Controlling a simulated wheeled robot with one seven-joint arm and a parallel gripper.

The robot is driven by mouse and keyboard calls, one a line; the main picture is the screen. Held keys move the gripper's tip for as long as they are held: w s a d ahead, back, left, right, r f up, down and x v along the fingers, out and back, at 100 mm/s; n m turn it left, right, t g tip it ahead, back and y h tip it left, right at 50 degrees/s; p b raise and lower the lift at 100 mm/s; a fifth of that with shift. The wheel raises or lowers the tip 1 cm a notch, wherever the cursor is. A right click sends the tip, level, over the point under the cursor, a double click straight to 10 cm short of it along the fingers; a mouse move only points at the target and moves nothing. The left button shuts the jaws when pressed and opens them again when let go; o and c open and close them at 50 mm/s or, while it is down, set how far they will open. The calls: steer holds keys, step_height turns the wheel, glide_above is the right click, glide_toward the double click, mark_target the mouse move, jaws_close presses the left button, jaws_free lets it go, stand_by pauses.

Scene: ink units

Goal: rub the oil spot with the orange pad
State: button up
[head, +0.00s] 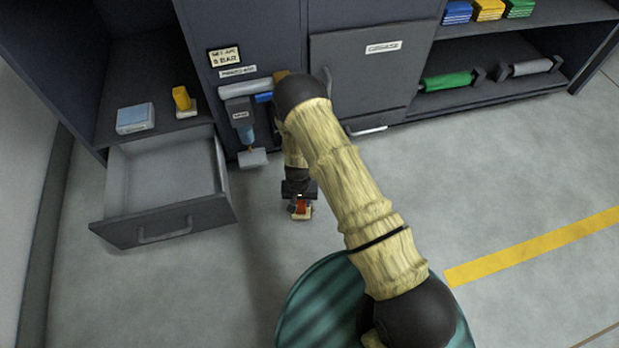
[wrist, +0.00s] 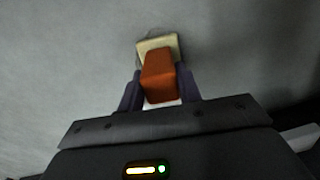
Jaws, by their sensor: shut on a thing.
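The orange pad (wrist: 159,75), an orange block on a cream base (wrist: 170,42), is held between the two dark fingers of my gripper (wrist: 160,88) in the wrist view. In the head view, my gripper (head: 299,190) points down at the grey floor in front of the cabinets, with the orange pad (head: 301,208) at its tip. The pad is at or very near the floor; I cannot tell if it touches. A faint darker patch (wrist: 182,34) shows at the far edge of the cream base, perhaps the oil spot; the pad hides the rest.
An open, empty drawer (head: 165,170) juts out at left. Above it are a light blue block (head: 135,118) and a yellow pad (head: 181,98). A dispenser-like fixture (head: 243,125) stands behind my gripper. Floor at right, with a yellow line (head: 540,246), is clear.

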steer(key=shift+s+a+f, duration=0.1)
steer(key=shift+a, duration=0.3)
steer(key=shift+s+a+r, duration=0.15)
steer(key=shift+a+r, duration=0.05)
steer(key=shift+a, duration=0.55)
steer(key=shift+d+f+p, duration=0.1)
steer(key=shift+d+p, duration=0.15)
steer(key=shift+p, duration=0.3)
steer(key=shift+w+d, duration=0.25)
steer(key=shift+d, duration=0.55)
steer(key=shift+w+d, duration=0.1)
steer(key=shift+d, duration=0.5)
steer(key=shift+w+d+p, duration=0.2)
steer(key=shift+d+p, duration=0.2)
steer(key=shift+d, duration=0.35)
steer(key=shift+w+d, duration=0.15)
steer(key=shift+d, duration=0.65)
steer(key=shift+w+d, duration=0.1)
steer(key=shift+d, duration=0.25)
steer(key=shift+w+d+p, duration=0.1)
steer(key=shift+p, duration=0.55)
step_height(320, 180, up, 9)
steer(key=p, duration=0.5)
steer(key=shift+f+p, duration=0.2)
steer(key=shift+p, duration=0.2)
